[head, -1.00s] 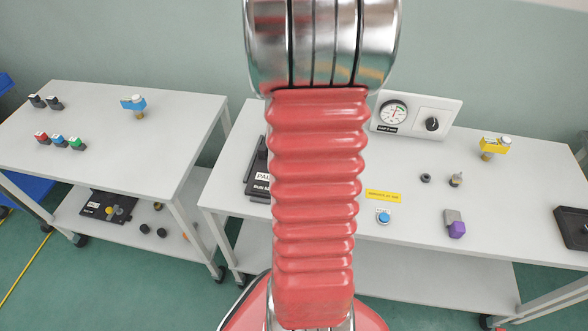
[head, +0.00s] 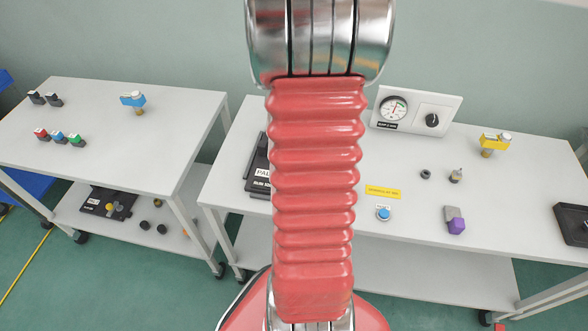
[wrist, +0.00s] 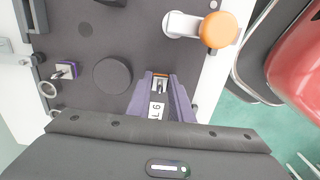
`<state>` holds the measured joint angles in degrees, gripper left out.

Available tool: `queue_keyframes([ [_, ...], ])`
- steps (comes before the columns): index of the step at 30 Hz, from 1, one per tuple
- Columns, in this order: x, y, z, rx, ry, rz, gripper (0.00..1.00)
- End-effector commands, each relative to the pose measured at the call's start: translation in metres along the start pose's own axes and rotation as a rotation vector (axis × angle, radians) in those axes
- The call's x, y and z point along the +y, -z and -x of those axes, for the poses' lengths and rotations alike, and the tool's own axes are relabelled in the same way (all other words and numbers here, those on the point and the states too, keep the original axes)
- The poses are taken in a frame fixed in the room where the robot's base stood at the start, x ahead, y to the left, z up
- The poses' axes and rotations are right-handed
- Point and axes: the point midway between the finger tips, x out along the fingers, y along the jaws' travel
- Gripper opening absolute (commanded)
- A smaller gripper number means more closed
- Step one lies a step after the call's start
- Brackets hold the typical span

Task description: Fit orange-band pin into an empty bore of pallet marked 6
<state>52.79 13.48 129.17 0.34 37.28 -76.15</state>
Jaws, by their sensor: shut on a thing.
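My gripper (wrist: 161,88) shows in the wrist view with its two grey-purple fingers close together around a small part with an orange band (wrist: 160,75), the orange-band pin. Its lower end is hidden. The dark pallet plate (wrist: 125,45) lies below and beyond the fingers. A white label (wrist: 157,110) ending in "L 6" shows between the fingers. Two dark round shapes (wrist: 112,76) are on the plate to the left; I cannot tell if they are bores. In the head view my arm hides the gripper and most of the pallet (head: 258,182).
In the wrist view, an orange-knobbed clamp (wrist: 217,30) stands at the plate's right edge, and a small purple-based part (wrist: 66,70) is at the left. In the head view, a gauge panel (head: 416,108), a blue button (head: 384,213) and a yellow valve (head: 495,142) are on the right bench.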

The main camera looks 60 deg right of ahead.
Motion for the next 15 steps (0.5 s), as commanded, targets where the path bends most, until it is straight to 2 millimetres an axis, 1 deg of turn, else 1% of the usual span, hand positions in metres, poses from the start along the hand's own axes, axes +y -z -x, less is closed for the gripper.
queue_keyframes([
  [2,-0.0001,0.0,-0.0005,0.0,0.0,0.0,0.0],
  [3,0.0,0.0,-0.0004,0.0,0.0,0.0,0.23],
  [11,0.0,0.0,-0.0004,0.0,0.0,0.0,0.41],
  [15,-0.0001,0.0,-0.0004,0.0,0.0,0.0,0.42],
])
